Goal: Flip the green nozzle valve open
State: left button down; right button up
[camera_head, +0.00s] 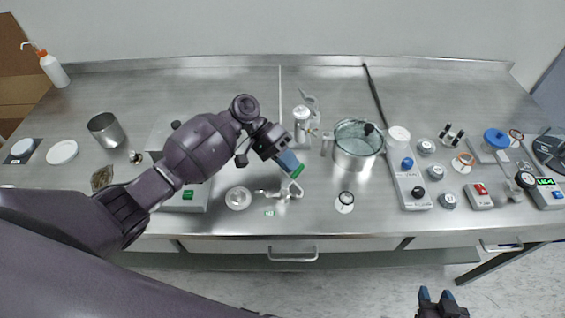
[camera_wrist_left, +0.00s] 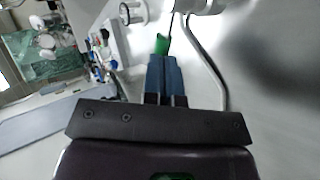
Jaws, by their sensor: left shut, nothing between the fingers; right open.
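The green nozzle valve (camera_head: 297,171) is a small green lever end on a metal fitting on the steel bench, near the front edge. It also shows in the left wrist view (camera_wrist_left: 162,45), just beyond my fingertips. My left gripper (camera_head: 292,165) is shut with nothing between its blue fingers. Its tips are at the green part; I cannot tell if they touch it. My fingers partly hide the valve in the head view. My right gripper (camera_head: 437,294) is open and empty, low in front of the bench.
A steel pot with a glass lid (camera_head: 355,145) stands right of the valve. A white-topped metal vessel (camera_head: 301,122) stands behind it. A round white dish (camera_head: 238,198) lies to the left. Several small devices crowd the right side. The back of the bench is mostly clear.

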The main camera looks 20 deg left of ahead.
aim_at(300, 171)
pick_arm(q)
jog(key=shift+d, duration=0.35)
jog(key=shift+s+d+r+p, duration=0.15)
jog(key=shift+d+p, duration=0.35)
jog(key=shift+d, duration=0.45)
jog(key=shift+s+d+m+g+y, duration=0.15)
jog(key=shift+d+m+g+y, duration=0.3)
jog(key=shift+m+g, duration=0.4)
jog(key=shift+a, duration=0.1)
pick_arm(e)
jog(key=shift+w+r, duration=0.25)
jog(key=shift+r, duration=0.25)
jog(key=shift+w+r, duration=0.25)
jog(key=shift+r, duration=0.25)
pick_arm(q)
jog(key=shift+s+a+p, duration=0.15)
jog(key=shift+p, duration=0.2)
pick_arm(e)
jog(key=shift+s, duration=0.2)
pick_arm(q)
jog(key=shift+s+a+p, duration=0.4)
jog(key=shift+p, duration=0.05)
pick_arm(e)
jog(key=shift+s+r, duration=0.2)
jog(key=shift+r, duration=0.2)
jog(key=shift+w, duration=0.25)
